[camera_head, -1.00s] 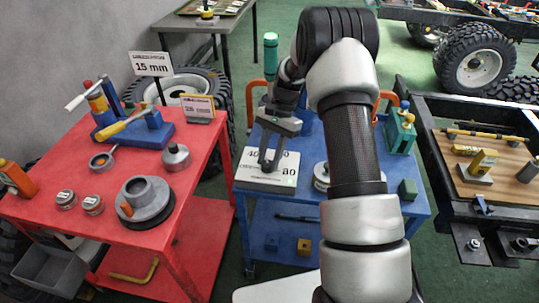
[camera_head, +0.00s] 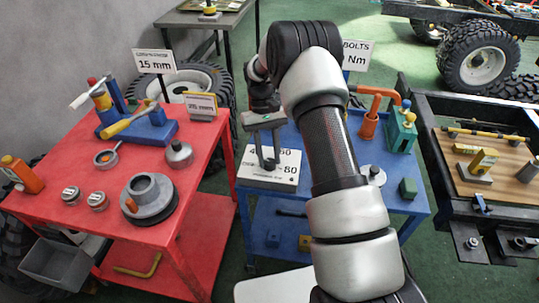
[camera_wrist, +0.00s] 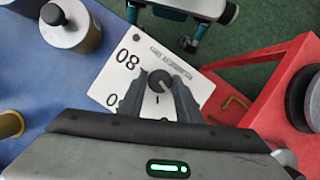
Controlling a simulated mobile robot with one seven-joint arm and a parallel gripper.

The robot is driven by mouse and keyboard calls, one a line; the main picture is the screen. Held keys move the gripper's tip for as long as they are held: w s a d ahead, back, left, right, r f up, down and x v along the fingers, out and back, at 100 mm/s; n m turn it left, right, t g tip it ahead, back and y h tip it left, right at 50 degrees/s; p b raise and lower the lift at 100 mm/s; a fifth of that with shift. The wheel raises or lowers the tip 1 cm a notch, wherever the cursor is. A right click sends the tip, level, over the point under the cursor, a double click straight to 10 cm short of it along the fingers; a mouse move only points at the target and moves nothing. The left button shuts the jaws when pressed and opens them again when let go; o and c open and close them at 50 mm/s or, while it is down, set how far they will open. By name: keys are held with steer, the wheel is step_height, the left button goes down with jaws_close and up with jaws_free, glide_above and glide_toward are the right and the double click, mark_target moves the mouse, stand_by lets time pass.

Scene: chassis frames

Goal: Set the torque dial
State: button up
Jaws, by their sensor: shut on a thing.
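In the head view my gripper (camera_head: 269,158) reaches down onto the box, and the knob is hidden by the fingers. A sign (camera_head: 357,55) reading BOLTS and Nm is partly covered by my arm.
A silver cylinder with a black knob (camera_wrist: 68,22) stands near the box on the blue table (camera_head: 330,204). An orange clamp (camera_head: 370,122) and green blocks are at its right. The red table (camera_head: 60,225) with tools and a 15 mm sign (camera_head: 154,62) is at left.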

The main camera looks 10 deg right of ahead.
steer(key=shift+a+n+h, duration=0.1)
steer(key=shift+n+h, duration=0.5)
steer(key=shift+n, duration=1)
steer(key=shift+f+t, duration=0.1)
steer(key=shift+t, duration=0.2)
steer(key=o, duration=1)
steer(key=p+v, duration=0.1)
steer(key=v, duration=1.6)
steer(key=shift+w+a+p, duration=0.1)
steer(key=shift+a+p, duration=0.1)
steer(key=shift+p, duration=0.2)
